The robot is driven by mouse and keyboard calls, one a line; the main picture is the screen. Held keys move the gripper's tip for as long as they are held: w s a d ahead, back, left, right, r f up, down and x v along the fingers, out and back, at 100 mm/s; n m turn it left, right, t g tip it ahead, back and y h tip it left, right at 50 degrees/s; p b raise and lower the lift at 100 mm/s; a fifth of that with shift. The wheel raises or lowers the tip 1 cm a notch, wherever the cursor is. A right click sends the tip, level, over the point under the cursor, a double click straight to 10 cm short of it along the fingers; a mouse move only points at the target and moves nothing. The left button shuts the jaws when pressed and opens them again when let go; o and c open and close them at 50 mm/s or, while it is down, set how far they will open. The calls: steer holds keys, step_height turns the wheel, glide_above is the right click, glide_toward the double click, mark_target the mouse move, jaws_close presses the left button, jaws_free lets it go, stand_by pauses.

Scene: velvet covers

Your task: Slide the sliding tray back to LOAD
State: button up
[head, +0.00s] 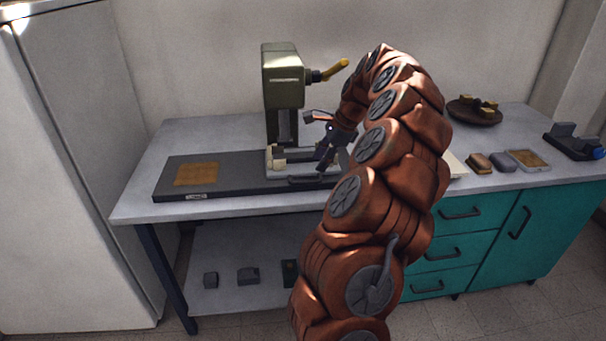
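The sliding tray (277,174) is a pale carriage on a long dark base (235,186). It sits under the head of the olive-green press (284,90), toward the right of the visible base. A dark handle bar (308,181) shows along its front edge. A small pale label (196,197), too small to read, is on the base's front left. My gripper (321,150) is just above the tray's right side, over the handle's right end. I cannot tell whether it touches the tray or how far its fingers are apart. My arm hides the base's right end.
A brown patch (196,174) lies on the base's left part, with free room between it and the tray. The press has a yellow-ended lever (335,69). Small blocks (480,162), a round brown dish (474,114) and a dark fixture (573,141) stand at the right.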

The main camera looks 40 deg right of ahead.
mark_target(308, 181)
steer(key=x, duration=0.7)
steer(key=shift+a+f+p, duration=0.15)
steer(key=shift+f+p, duration=0.1)
steer(key=shift+p, duration=0.1)
jaws_close()
stand_by(0.4)
